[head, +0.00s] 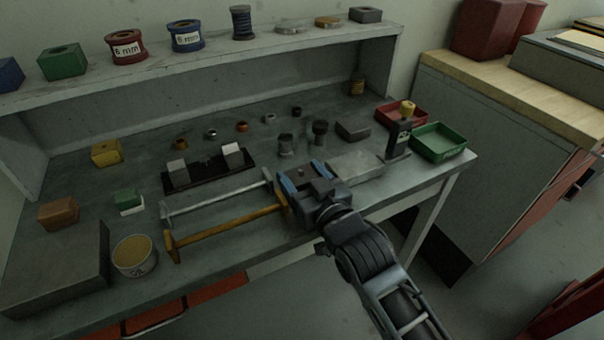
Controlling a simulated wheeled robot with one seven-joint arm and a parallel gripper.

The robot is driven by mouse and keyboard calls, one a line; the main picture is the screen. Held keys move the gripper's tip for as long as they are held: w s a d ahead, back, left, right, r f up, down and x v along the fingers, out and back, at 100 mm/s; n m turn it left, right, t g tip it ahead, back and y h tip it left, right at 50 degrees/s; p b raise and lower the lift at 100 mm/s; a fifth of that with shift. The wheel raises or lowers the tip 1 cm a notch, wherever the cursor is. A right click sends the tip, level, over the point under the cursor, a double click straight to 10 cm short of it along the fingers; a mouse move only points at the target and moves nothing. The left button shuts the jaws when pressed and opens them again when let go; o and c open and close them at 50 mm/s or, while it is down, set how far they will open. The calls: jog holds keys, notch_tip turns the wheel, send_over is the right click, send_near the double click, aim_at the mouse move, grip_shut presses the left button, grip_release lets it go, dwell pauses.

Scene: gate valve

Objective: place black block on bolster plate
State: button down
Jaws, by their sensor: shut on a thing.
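My gripper (303,177) is over the front right part of the bench, its blue-edged fingers shut on a dark thing between them. It looks like the black block, mostly hidden by the fingers and gripper body. A flat grey plate (358,167), which looks like the bolster plate, lies just right of my gripper, beside a small dark press-like stand (398,140). The part of the plate that shows is bare. I cannot tell how high the held thing is above the bench.
Another dark block (352,130) lies behind the plate. Red (415,119) and green (440,154) trays are at the right. Two clamps, one with an orange bar (225,224), lie left of my gripper. A black base with white blocks (208,174) is behind them.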

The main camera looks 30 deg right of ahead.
dwell(0.3)
jog(key=shift+c, duration=2)
grip_release()
jog(key=shift+f, duration=0.15)
jog(key=s+b, duration=0.1)
jog(key=s, duration=1.1)
jog(key=shift+r+b, duration=0.4)
jog(key=shift+r, duration=0.05)
